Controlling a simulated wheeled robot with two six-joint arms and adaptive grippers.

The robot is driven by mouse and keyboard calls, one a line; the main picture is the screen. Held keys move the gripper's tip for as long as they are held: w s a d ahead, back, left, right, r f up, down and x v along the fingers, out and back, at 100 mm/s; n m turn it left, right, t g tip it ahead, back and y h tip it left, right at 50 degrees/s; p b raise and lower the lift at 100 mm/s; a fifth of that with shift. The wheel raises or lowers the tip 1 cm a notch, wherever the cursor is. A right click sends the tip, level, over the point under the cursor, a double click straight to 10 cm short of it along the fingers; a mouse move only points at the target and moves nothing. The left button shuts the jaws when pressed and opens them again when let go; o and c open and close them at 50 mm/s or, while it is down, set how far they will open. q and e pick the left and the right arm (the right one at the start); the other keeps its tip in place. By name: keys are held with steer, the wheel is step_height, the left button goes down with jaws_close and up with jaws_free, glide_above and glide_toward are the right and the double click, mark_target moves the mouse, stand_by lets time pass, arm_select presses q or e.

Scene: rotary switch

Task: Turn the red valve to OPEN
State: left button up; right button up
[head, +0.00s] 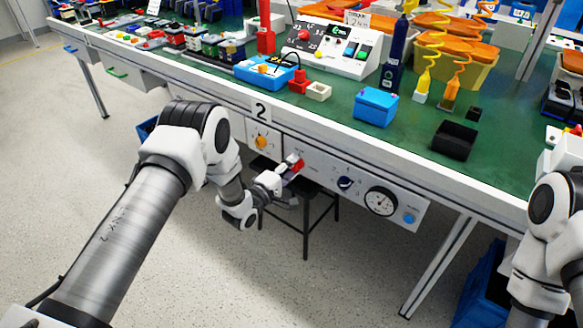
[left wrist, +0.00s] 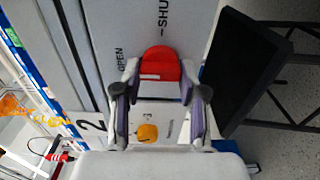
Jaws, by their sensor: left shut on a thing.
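The red valve (head: 299,166) is on the grey panel (head: 325,183) along the front of the workbench. My left gripper (head: 292,163) reaches it from the left. In the left wrist view, the red valve (left wrist: 160,64) sits between the fingertips of my left gripper (left wrist: 159,78), which is shut on it. A pale line marks the valve's face. The word OPEN (left wrist: 120,64) stands to the left of the valve and SHUT (left wrist: 163,18) above it in this turned view. I cannot tell for sure which label the valve points to. My right gripper is out of view.
A black stool (head: 305,225) stands below. Boxes and tools cover the green bench top.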

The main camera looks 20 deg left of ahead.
arm_select(q)
steer(key=o, duration=1.1)
steer(key=shift+o, duration=0.2)
steer(key=v, duration=1.2)
